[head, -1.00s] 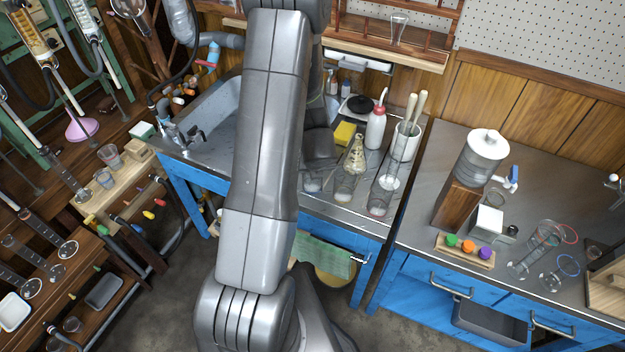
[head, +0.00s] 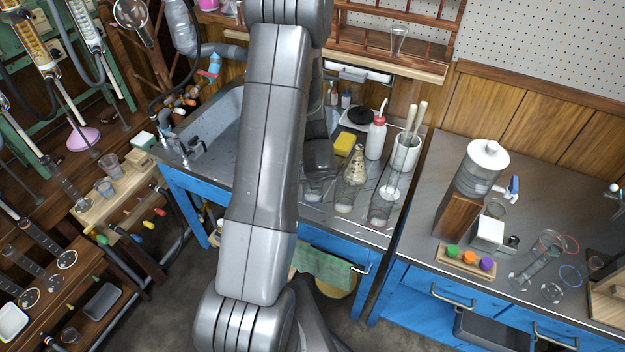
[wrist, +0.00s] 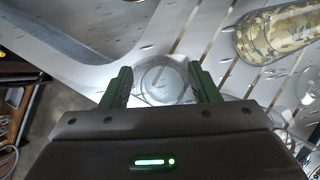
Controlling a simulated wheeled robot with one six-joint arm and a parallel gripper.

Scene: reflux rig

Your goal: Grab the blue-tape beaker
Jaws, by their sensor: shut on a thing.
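In the wrist view, my gripper (wrist: 160,72) has its two green fingers on either side of a round clear glass beaker (wrist: 163,82) and is shut on it. The beaker is seen from above over the grey metal sink top. I cannot make out blue tape on it in this view. In the head view, my arm hides the gripper, and part of a clear glass beaker (head: 313,190) shows just right of the arm on the sink top.
Further right are another clear glass vessel (head: 381,212), a wash bottle (head: 376,138) and a white pot (head: 405,155). A yellow sponge (head: 345,143) lies behind.

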